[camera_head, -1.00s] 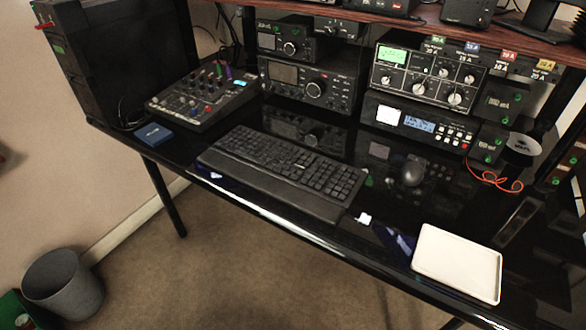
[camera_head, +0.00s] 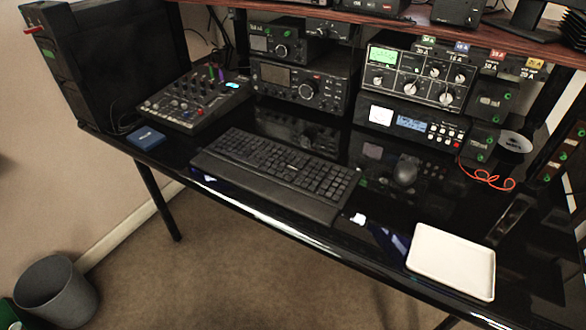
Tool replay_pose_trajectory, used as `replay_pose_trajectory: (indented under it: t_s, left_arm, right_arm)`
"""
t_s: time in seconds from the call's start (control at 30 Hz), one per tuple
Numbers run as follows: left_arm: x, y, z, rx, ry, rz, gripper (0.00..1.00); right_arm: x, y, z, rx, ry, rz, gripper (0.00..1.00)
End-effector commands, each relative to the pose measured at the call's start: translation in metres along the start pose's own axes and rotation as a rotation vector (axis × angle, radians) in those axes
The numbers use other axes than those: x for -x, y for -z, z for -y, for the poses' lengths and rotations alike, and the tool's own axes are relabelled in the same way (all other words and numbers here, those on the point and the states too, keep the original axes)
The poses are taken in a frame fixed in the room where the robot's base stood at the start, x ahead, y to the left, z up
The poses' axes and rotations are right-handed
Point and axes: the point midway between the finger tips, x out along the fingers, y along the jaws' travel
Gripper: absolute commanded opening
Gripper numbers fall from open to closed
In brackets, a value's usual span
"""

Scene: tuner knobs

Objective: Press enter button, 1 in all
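No button marked enter can be read at this size. A black keyboard (camera_head: 285,172) lies flat near the middle of the desk's front, its keys too small to tell apart. A unit with a row of small buttons and a display (camera_head: 412,124) stands at the back right, below a panel with a green-lit meter and several knobs (camera_head: 415,80). Neither of my grippers is in view, and nothing touches the keyboard or the units.
A shelf (camera_head: 440,29) overhangs the back. A grey bin (camera_head: 57,292) stands on the floor.

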Motion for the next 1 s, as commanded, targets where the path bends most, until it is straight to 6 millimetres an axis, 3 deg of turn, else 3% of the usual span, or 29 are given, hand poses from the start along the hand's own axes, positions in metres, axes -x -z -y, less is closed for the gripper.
replay_pose_trajectory:
  t_s: [0.13, 1.0]
  left_arm:
    - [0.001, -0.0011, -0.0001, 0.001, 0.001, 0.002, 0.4]
    - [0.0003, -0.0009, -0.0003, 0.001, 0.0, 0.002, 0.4]
  right_arm:
    - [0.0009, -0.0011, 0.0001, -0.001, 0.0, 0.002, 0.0]
    - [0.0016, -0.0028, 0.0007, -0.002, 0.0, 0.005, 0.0]
